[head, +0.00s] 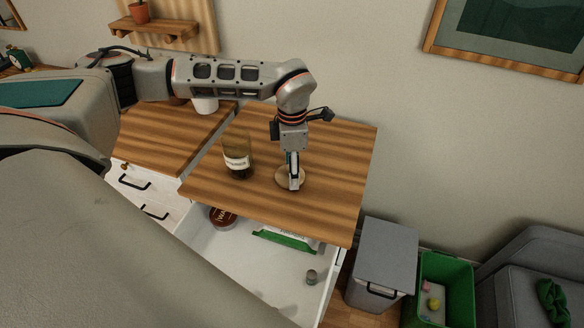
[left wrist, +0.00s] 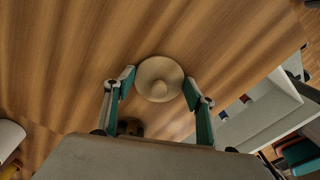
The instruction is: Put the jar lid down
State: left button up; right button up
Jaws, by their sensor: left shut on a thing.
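The jar lid is a round, pale wooden disc with a central knob (head: 283,180). It is at the wooden desk top (head: 335,150), right of the glass jar; I cannot tell whether it touches the wood. In the left wrist view the lid (left wrist: 159,70) sits between the two teal-padded fingers. My left gripper (head: 294,184) points down and is shut on the lid; it also shows in the left wrist view (left wrist: 158,87). The glass jar (head: 238,163) stands upright and open with a white label. My right gripper is not in view.
An open white drawer (head: 205,240) below the desk top holds a round brown tin (head: 223,216), a green-and-white packet (head: 285,240) and a small can (head: 311,277). A grey bin (head: 385,255) and green crate (head: 447,268) stand at right. The desk top right of the lid is clear.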

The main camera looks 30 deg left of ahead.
pick_arm(q)
jog(key=o, duration=1.1)
jog(key=shift+f, duration=0.1)
notch_tip(320, 180, up, 12)
jog(key=shift+r, duration=0.15)
